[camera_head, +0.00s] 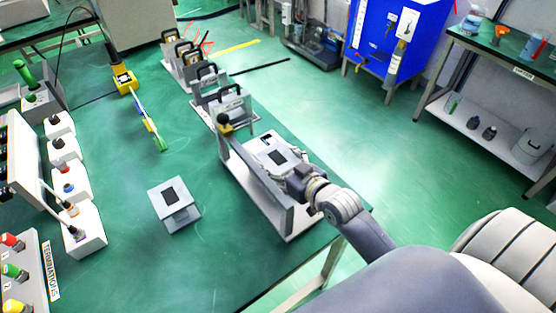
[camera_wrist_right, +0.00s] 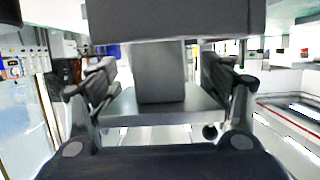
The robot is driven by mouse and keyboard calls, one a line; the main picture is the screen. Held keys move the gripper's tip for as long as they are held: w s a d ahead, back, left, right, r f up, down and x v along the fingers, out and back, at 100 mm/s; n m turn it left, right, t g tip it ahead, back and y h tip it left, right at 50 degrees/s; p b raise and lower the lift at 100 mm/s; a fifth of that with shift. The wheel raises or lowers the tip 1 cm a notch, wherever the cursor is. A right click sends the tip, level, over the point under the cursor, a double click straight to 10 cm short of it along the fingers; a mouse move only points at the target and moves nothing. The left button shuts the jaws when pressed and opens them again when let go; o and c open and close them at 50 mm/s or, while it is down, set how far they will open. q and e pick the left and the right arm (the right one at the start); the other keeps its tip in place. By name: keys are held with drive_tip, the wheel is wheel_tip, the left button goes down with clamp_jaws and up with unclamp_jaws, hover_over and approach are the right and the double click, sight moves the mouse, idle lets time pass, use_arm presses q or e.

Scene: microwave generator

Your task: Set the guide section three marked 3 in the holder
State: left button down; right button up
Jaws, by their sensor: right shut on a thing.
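A grey guide section (camera_head: 282,157) with flanges and a dark rectangular opening on top is held in my right gripper (camera_head: 298,180). In the right wrist view the gripper (camera_wrist_right: 160,78) has its fingers on both sides of the section's narrow grey body (camera_wrist_right: 160,85), between two wide flanges. Its number is not readable. A grey frame that looks like the holder (camera_head: 252,182), with a long upright wall and pale base, is beside and partly below the section. I cannot tell whether they touch. My left gripper is out of view.
A similar flanged section (camera_head: 174,203) stands on the green table left of the frame. A row of plates with black handles (camera_head: 207,72) stands behind. White boxes with knobs (camera_head: 82,232) line the left. The table between is mostly clear.

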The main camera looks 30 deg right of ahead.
sight(289, 170)
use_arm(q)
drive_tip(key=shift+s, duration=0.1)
use_arm(e)
drive_tip(key=shift+r, duration=0.1)
drive_tip(key=o, duration=1.3)
drive_tip(key=shift+o, duration=1)
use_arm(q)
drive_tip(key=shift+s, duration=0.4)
use_arm(e)
drive_tip(key=shift+s, duration=0.1)
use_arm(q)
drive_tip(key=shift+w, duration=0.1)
use_arm(e)
drive_tip(key=shift+v, duration=3.7)
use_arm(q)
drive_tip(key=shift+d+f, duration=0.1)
use_arm(e)
drive_tip(key=shift+d, duration=0.1)
